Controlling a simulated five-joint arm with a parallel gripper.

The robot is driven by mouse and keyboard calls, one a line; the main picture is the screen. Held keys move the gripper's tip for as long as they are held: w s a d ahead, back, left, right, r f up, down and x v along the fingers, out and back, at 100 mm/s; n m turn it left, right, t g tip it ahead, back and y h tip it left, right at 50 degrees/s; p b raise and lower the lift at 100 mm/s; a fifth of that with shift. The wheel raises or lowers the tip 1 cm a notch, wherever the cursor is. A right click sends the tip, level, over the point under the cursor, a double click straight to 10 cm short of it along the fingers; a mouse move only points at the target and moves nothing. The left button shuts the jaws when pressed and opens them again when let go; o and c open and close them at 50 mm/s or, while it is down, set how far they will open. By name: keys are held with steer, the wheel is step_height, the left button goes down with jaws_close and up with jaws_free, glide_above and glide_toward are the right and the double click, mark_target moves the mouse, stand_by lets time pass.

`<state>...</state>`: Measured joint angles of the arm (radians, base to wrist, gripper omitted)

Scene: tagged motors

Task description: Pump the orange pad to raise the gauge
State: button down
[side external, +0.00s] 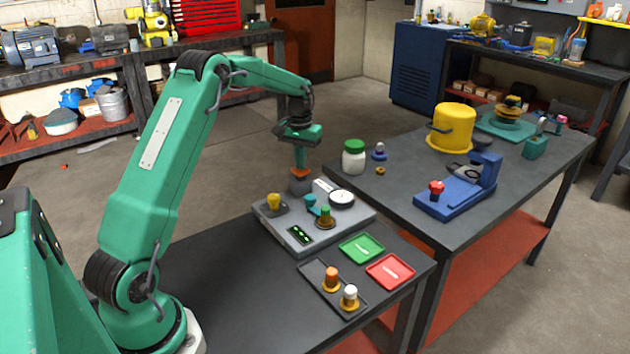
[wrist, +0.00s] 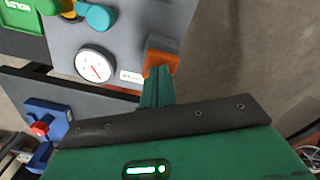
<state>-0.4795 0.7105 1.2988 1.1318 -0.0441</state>
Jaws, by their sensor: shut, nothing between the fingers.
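The orange pad (side external: 300,173) sits on a small grey block at the back of the grey panel (side external: 290,236); it also shows in the wrist view (wrist: 162,52). My gripper (side external: 299,165) is shut and empty, pointing down with its tips right at the pad. They appear to touch it, but the exact contact is hard to tell. In the wrist view the shut fingers (wrist: 157,82) overlap the pad's near side. The round white gauge (side external: 342,198) stands beside the pad; its red needle shows in the wrist view (wrist: 95,67).
Green (side external: 361,247) and red (side external: 390,271) trays lie in front. A second table with a blue fixture (side external: 452,198) stands to the right.

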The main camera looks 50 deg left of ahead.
steer(key=shift+f, duration=0.3)
steer(key=shift+r, duration=1.95)
steer(key=shift+f, duration=0.25)
steer(key=shift+f, duration=1.7)
steer(key=shift+r, duration=1.95)
